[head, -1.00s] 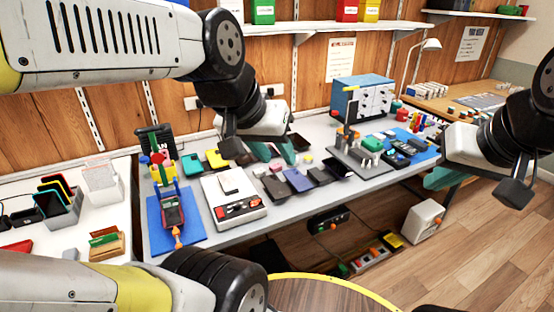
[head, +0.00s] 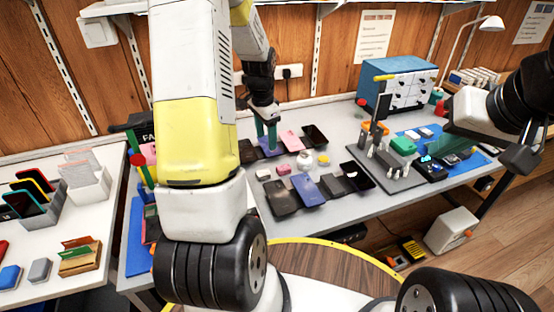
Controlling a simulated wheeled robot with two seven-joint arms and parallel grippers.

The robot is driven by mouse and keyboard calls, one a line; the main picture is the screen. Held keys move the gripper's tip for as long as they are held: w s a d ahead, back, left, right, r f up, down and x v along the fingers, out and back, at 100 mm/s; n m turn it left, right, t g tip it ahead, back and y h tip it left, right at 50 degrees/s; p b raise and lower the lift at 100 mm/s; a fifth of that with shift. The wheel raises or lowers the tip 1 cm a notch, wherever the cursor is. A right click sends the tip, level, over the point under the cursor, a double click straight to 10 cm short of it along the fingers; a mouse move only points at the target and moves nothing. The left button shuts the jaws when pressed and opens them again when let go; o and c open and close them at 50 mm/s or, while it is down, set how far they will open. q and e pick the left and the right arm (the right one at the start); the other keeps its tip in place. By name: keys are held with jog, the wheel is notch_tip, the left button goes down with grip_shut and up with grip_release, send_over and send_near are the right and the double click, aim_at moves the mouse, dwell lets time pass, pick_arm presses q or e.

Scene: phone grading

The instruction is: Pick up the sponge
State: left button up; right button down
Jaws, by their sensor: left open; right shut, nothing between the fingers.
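I cannot single out the sponge for certain. A small pink block (head: 283,170) and a small white block (head: 263,174) lie on the grey workbench (head: 330,225), and either is too small to identify. My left gripper (head: 266,138) has teal fingers pointing down, open, over the back row of phones, behind the small blocks. Its fingertips are close to a purple-blue phone (head: 270,153); contact is unclear. My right gripper (head: 448,143) is shut and empty above the right part of the bench. My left arm hides the left part of the bench.
A white round item (head: 305,161) stands between two rows of phones. A pink phone (head: 291,140) lies beside my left gripper. A metal fixture (head: 375,160) and a blue mat (head: 470,158) are at right. A blue cabinet (head: 400,82) stands behind.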

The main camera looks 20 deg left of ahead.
pick_arm(q)
jog(key=m+g, duration=0.1)
jog(key=m, duration=0.1)
send_over(262, 172)
notch_tip(262, 172, down, 8)
notch_tip(262, 172, down, 9)
jog(key=shift+r, duration=0.1)
grip_shut()
